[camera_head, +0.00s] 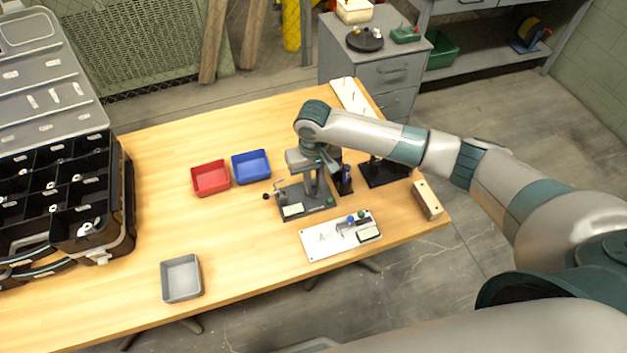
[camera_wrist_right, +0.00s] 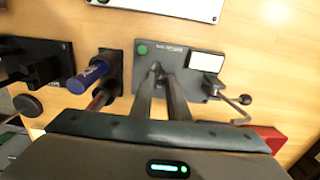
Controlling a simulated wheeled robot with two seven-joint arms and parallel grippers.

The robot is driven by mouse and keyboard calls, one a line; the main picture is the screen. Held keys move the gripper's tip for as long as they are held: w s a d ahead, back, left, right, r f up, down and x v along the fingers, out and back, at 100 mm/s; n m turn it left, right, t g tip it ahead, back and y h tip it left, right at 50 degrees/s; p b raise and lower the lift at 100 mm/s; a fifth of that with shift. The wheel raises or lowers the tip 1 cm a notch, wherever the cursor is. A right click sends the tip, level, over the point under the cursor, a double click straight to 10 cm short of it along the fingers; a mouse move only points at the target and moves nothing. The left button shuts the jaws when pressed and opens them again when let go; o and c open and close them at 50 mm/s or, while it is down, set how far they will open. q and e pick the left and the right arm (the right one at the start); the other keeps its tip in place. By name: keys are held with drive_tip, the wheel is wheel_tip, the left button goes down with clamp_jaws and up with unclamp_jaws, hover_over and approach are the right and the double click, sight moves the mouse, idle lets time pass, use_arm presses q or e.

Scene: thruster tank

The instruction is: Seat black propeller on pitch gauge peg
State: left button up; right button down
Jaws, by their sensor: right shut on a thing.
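My right gripper (camera_head: 318,194) points down over a dark grey fixture (camera_head: 290,211) with a pale label, a green button and a side crank. In the right wrist view its long fingers (camera_wrist_right: 161,72) reach down to the middle of this fixture (camera_wrist_right: 143,72). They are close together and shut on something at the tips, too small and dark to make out. I cannot pick out the black propeller or a bare peg; the fingers cover that spot. My left gripper is not in view.
A white plate fixture (camera_head: 316,241) lies nearer the front. A blue-handled tool in a dark holder (camera_head: 346,184) stands close right of the gripper. Red (camera_head: 210,191) and blue (camera_head: 236,182) bins are to the left, a grey tray (camera_head: 165,282) front left. The table's left middle is clear.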

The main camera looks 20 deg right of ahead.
drive_tip(key=c, duration=1.6)
unclamp_jaws()
wheel_tip(320, 180, up, 17)
drive_tip(key=b, duration=0.3)
drive_tip(key=shift+r, duration=0.2)
wheel_tip(320, 180, up, 4)
drive_tip(key=p, duration=0.6)
